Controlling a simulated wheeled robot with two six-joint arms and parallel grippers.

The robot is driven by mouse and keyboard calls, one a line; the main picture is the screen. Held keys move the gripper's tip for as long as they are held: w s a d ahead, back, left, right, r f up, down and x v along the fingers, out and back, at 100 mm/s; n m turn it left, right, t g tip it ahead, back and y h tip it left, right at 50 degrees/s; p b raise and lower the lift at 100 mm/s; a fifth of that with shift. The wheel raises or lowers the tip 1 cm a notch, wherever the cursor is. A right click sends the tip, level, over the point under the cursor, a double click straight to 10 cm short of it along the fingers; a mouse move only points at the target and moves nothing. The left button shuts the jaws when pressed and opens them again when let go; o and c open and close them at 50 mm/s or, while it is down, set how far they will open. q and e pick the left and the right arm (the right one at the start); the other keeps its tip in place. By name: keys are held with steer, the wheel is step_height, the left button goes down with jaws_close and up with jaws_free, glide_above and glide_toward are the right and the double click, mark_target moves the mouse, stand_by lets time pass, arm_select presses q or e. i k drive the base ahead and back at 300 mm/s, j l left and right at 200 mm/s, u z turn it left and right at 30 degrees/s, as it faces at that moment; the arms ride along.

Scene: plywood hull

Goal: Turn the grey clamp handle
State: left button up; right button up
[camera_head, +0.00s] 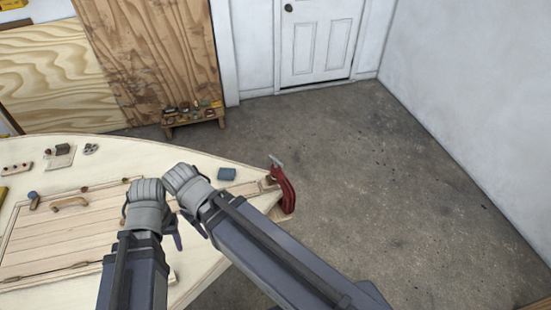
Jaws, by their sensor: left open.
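A red clamp (285,190) sits at the pointed right end of the pale plywood hull (150,150). Its grey handle (277,162) sticks up at the top, tilted to the upper left. My left gripper (178,234) is over the hull, left of and nearer than the clamp, and is open. Only dark finger parts show beside my grey wrist. My right arm crosses in front of the hull from the lower right. Its wrist is next to the left one, and its fingers are mostly hidden. Neither gripper touches the clamp.
A slatted hatch (70,235) with a wooden handle (69,203) is at the left. A low bench (194,116) with small items stands behind. The concrete floor right of the hull is clear.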

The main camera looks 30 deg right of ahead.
mark_target(277, 161)
steer(key=z, duration=1.6)
